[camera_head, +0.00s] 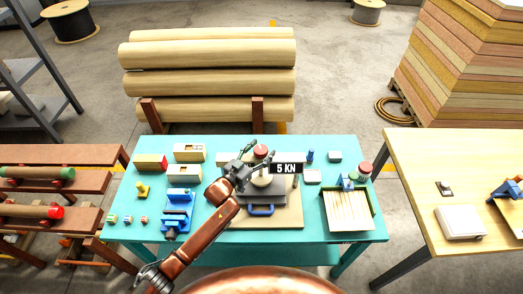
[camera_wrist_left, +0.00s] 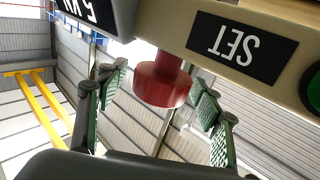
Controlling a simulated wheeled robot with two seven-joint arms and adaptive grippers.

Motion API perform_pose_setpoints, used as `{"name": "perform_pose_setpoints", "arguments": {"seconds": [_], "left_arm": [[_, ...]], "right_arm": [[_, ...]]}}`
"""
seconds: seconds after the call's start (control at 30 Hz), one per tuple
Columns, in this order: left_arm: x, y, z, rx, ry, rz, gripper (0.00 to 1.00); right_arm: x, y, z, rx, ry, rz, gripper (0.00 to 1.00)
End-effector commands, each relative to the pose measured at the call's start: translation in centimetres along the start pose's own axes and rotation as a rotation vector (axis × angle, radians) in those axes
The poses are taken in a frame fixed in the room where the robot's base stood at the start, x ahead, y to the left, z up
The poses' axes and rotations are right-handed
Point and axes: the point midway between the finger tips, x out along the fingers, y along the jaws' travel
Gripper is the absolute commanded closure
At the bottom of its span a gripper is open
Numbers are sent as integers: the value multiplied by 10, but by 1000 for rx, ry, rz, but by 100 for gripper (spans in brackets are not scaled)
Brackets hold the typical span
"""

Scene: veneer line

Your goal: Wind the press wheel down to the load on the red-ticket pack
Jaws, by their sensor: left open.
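The press stands at the middle of the teal table (camera_head: 345,147), with dark grey plates (camera_head: 265,198) and a blue handle (camera_head: 262,211) in front. A sign on it reads 5 KN (camera_head: 286,169). A red knob (camera_head: 261,151) shows at the top of the press. My left gripper (camera_head: 252,157) is open beside it. In the left wrist view the red knob (camera_wrist_left: 162,82) sits between the spread fingers, apart from both, under a beam with an upside-down SET label (camera_wrist_left: 236,48). I cannot make out a red ticket on any pack. My right gripper is out of view.
A red-ended block (camera_head: 151,162), cream boxes (camera_head: 189,152) and a blue device (camera_head: 177,208) stand left of the press. A tray of strips (camera_head: 348,211) stands right. Log rolls (camera_head: 208,54) lie behind. A wooden table (camera_head: 440,150) is at the right.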

Motion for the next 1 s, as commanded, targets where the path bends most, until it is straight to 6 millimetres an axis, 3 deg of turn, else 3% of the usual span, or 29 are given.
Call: {"name": "perform_pose_setpoints", "arguments": {"seconds": [0.27,0.7,1.0], "left_arm": [[-13,-1,1,0,-1,-1,40],[-98,0,1,0,-2,0,40],[-120,0,0,0,0,0,40]], "right_arm": [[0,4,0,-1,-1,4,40],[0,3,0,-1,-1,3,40],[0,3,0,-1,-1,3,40]]}}
